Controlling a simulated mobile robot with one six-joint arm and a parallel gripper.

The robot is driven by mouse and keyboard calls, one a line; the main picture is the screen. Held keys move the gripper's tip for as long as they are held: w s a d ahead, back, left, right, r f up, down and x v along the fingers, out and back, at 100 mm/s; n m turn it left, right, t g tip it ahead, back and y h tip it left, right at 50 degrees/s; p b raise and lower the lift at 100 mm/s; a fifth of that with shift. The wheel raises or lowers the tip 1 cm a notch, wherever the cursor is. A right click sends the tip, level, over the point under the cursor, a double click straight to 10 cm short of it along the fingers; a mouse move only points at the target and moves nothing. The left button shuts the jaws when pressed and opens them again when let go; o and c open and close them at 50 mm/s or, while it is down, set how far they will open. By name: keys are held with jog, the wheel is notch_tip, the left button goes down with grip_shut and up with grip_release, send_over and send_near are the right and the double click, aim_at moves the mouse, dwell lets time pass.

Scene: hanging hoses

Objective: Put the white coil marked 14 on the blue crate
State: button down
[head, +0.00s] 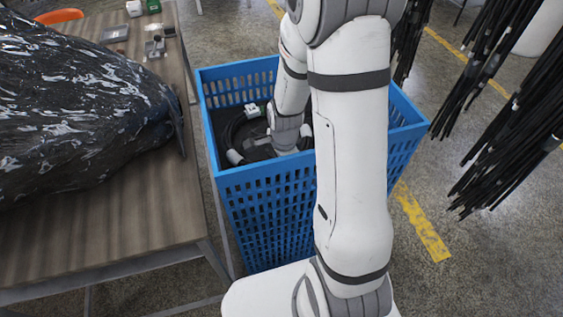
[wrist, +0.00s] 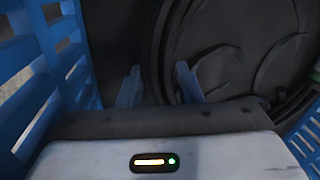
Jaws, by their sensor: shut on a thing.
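A dark coil (head: 232,131) with white end pieces lies in the blue crate (head: 265,182). A white and green piece shows at its top and a white piece at its left. I cannot read a 14 on it. My gripper (head: 259,142) reaches down into the crate at the coil. In the wrist view my two fingers (wrist: 159,88) stand apart with the edge of the dark coil (wrist: 151,50) between them, so they are shut on it. My arm hides the right part of the crate's inside, and the finger tips are dim in the wrist view.
A wooden table (head: 95,235) with a black plastic-wrapped bundle (head: 80,100) stands at the left, close to the crate. Bunches of black hoses (head: 510,150) hang at the right. Crate walls (wrist: 22,75) rise close beside my gripper.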

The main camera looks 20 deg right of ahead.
jog(key=c, duration=0.9)
grip_release()
jog(key=shift+c, duration=0.2)
jog(key=shift+s+r+p, duration=0.25)
jog(key=shift+r+p, duration=0.25)
jog(key=shift+r, duration=1.6)
jog(key=shift+s+r+p, duration=0.2)
jog(key=shift+r+p, duration=0.25)
jog(key=shift+r, duration=1.65)
jog(key=s+r+n+p, duration=0.4)
jog(key=r+n, duration=0.1)
jog(key=r, duration=0.4)
jog(key=s+a+r+n+t+p, duration=0.1)
jog(key=s+r+n+p, duration=0.3)
jog(key=r, duration=0.5)
jog(key=s+r+n+p, duration=0.4)
jog(key=r+n, duration=0.3)
jog(key=r, duration=0.2)
jog(key=shift+s+a, duration=0.15)
jog(key=shift+s, duration=0.4)
